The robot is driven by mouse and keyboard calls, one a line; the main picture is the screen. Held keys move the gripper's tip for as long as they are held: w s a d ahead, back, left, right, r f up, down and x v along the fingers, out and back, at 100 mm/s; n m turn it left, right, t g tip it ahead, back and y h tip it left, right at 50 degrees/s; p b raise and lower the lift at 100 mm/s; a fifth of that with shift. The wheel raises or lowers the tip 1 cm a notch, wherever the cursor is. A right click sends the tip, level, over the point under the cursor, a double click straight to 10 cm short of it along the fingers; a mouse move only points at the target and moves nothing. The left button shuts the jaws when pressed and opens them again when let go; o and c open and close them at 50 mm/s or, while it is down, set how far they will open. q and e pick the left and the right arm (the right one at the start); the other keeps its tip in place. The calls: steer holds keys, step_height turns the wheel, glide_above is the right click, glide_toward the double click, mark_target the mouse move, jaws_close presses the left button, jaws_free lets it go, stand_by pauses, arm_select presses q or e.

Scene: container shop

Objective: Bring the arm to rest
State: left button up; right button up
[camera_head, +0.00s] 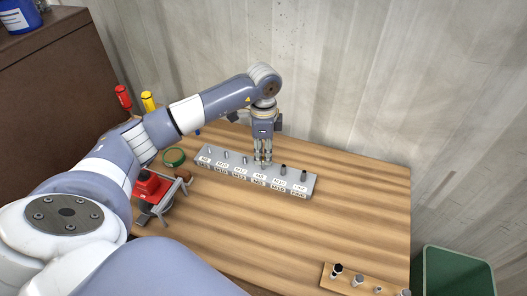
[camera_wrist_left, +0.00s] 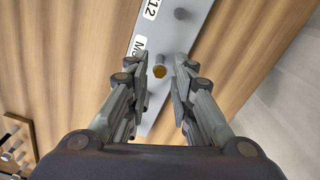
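My left arm reaches in from the left over the wooden table. My left gripper (camera_head: 263,160) points down over the middle of a grey labelled rack (camera_head: 228,172). In the left wrist view the gripper (camera_wrist_left: 160,85) has its two fingers apart, with a gap between them. Between and beyond the fingertips I see the grey rack (camera_wrist_left: 165,40) with a small round brass-coloured piece (camera_wrist_left: 159,71) and a grey peg (camera_wrist_left: 182,14). Nothing is visibly gripped. My right gripper is not in either view.
A red vise (camera_head: 150,187), a green ring (camera_head: 174,157), and red (camera_head: 122,97) and yellow (camera_head: 148,101) handled tools are at the table's left. A wooden holder (camera_head: 350,282) with several sockets sits front right. A green bin (camera_head: 455,272) stands beyond the right edge. The table's right half is mostly clear.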

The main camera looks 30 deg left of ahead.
arm_select(q)
steer(key=n, duration=0.4)
steer(key=shift+n, duration=0.3)
jaws_close()
